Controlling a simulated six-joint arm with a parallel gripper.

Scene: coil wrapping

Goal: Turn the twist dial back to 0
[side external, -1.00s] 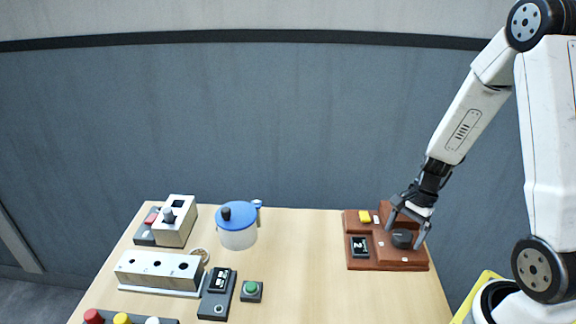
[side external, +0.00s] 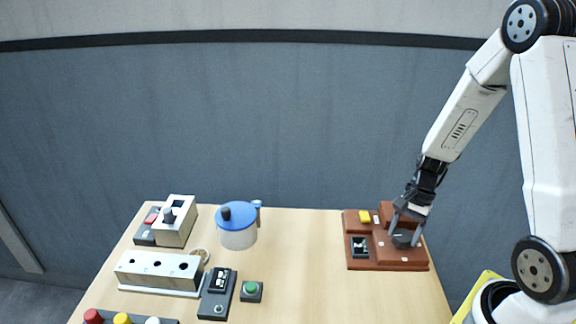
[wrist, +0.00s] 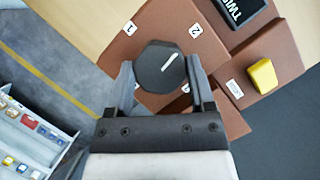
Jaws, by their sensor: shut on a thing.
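The twist dial (wrist: 158,72) is a dark, many-sided knob with a white pointer line. It stands on a brown stepped base (side external: 376,264), and the dial also shows in the side view (side external: 402,239). In the wrist view the pointer slants up and right, roughly toward the label 2 (wrist: 195,31). The label 1 (wrist: 130,28) is to the upper left. Another white label at the dial's lower right is partly hidden by a finger. My gripper (side external: 404,237) is shut on the dial, with one finger on each side of it.
A yellow button (side external: 364,216) and a dark display block (side external: 359,246) share the brown base. A blue-lidded pot (side external: 238,232), a metal block with holes (side external: 159,267) and a green button box (side external: 251,291) stand to the left. The table between is clear.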

